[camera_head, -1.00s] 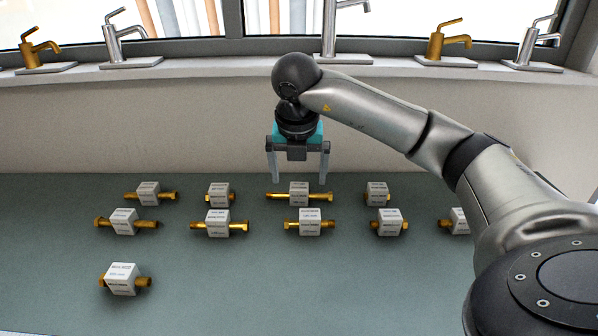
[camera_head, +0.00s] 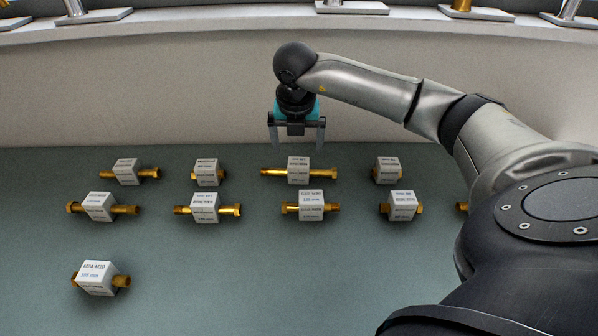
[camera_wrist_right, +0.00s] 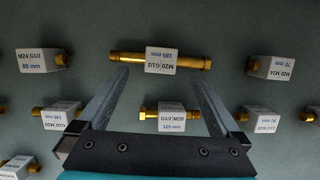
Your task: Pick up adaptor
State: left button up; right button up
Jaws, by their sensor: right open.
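The adaptors are brass fittings, each with a white labelled block around its middle, lying in two rows on the green table. My right gripper (camera_head: 298,150) is open and empty above the back row, over a long adaptor (camera_head: 298,170). In the right wrist view this long adaptor (camera_wrist_right: 160,60), its label reading 165 mm, lies just beyond the open fingertips (camera_wrist_right: 160,78). A shorter adaptor (camera_head: 311,206) sits in front of it; in the right wrist view it shows between the fingers (camera_wrist_right: 172,116). My left gripper is not in view.
Other adaptors stand close by: one at the back (camera_head: 207,172), one at right (camera_head: 387,170), and a lone one at front left (camera_head: 97,278). A wall (camera_head: 150,100) rises behind the table, with a ledge holding taps. The front middle of the table is clear.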

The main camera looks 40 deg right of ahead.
aim_at(298, 162)
jog(key=shift+b+x, duration=0.4)
jog(key=shift+x, duration=2.7)
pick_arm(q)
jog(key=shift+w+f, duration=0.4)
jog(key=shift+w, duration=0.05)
pick_arm(e)
jog(key=shift+c, duration=0.2)
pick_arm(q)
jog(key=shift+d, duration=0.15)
pick_arm(e)
jog(key=shift+r, duration=0.1)
grip_shut()
pick_arm(q)
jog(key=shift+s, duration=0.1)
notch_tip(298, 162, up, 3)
jog(key=p, duration=0.3)
pick_arm(e)
notch_tip(298, 162, up, 20)
